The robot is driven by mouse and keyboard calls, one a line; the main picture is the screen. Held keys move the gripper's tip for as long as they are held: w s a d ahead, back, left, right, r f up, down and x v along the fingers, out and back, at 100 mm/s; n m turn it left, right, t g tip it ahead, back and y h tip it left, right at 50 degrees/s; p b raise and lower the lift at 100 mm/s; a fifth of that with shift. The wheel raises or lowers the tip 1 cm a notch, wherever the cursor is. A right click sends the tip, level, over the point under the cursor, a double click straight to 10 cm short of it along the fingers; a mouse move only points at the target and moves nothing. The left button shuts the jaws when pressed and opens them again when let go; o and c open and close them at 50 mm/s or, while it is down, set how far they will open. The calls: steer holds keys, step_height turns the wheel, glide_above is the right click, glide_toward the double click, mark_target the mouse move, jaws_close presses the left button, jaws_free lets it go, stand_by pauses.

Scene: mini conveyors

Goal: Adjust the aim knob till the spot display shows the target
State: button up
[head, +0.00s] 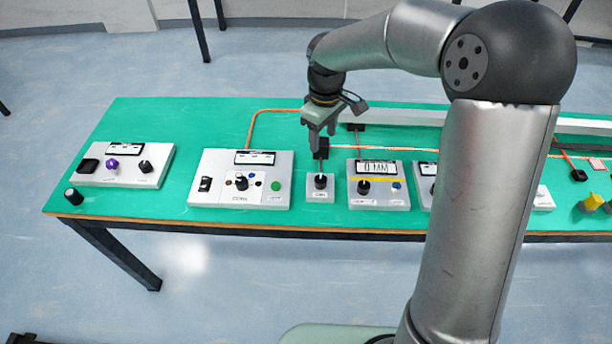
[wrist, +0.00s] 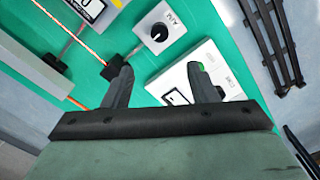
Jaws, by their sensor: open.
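A small white box (head: 320,195) with a black knob (head: 320,181) stands on the green table. My gripper (head: 321,148) points down above and behind the small box. Its fingers are apart and empty, and the knob lies beyond the fingertips in the wrist view.
A larger panel (head: 215,170) with several controls and a green button stands left of the small box. Another panel (head: 90,178) with a purple knob is farther left. A dark block (wrist: 119,68) with cables and a grey rail (wrist: 30,65) lie close by.

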mark_target(321, 179)
step_height(321, 179, down, 16)
steer(key=shift+d+f+p, duration=0.1)
steer(key=shift+p, duration=0.25)
steer(key=c, duration=1)
